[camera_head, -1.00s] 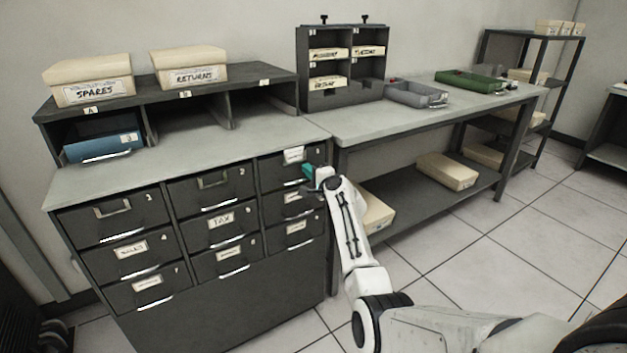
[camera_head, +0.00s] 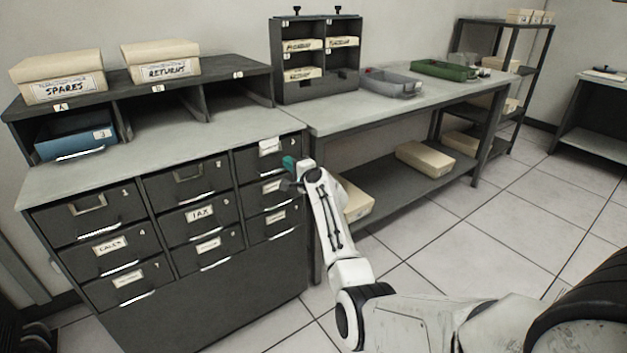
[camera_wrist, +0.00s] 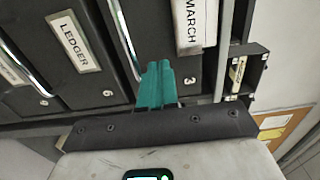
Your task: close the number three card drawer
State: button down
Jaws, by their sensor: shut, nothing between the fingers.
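The number three card drawer (camera_head: 262,160) is the top right drawer of the dark cabinet. A white card lettered MARCH (camera_wrist: 195,25) is on its front, and the number 3 shows beside it in the wrist view. The drawer looks nearly flush with its neighbours; I cannot tell whether a small gap remains. My gripper (camera_head: 289,163) is at the right part of this drawer's front. Its teal fingers (camera_wrist: 156,85) are together and empty, pointing at the drawer face between the handle bar and the 3. Whether they touch it I cannot tell.
The LEDGER drawer (camera_wrist: 75,45) lies below drawer three. Above the cabinet (camera_head: 200,315) are the SPARES (camera_head: 60,75) and RETURNS (camera_head: 160,62) boxes and a blue drawer (camera_head: 75,137). A workbench (camera_head: 400,105) stands close at the right. Tiled floor (camera_head: 510,220) is clear further right.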

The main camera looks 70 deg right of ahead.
jog(key=p+v, duration=0.2)
jog(key=v, duration=0.9)
jog(key=shift+a, duration=0.2)
jog(key=shift+f, duration=0.15)
jog(key=s+a+f+n+g+y+p, duration=0.1)
jog(key=a+f+n+g+y+p, duration=0.15)
jog(key=a+n, duration=0.45)
jog(key=a+f+n+g+y+p, duration=0.1)
jog(key=a+f+n+y, duration=0.2)
jog(key=a, duration=0.9)
jog(key=s+a+f+n+g+y+p, duration=0.1)
jog(key=a+f+n+g+y+p, duration=0.2)
jog(key=a, duration=0.6)
jog(key=s+a+r+n+g+p, duration=0.1)
jog(key=s+a+n+g, duration=0.3)
jog(key=s+a, duration=0.3)
jog(key=s+a+r+n+g+p, duration=0.1)
jog(key=s+a+n+g, duration=0.3)
jog(key=s, duration=1.1)
jog(key=a+n+p, duration=0.1)
jog(key=a+n, duration=0.1)
jog(key=a, duration=0.1)
jog(key=shift+a+n+p, duration=0.3)
jog(key=shift+a+n, duration=0.05)
jog(key=shift+n, duration=0.05)
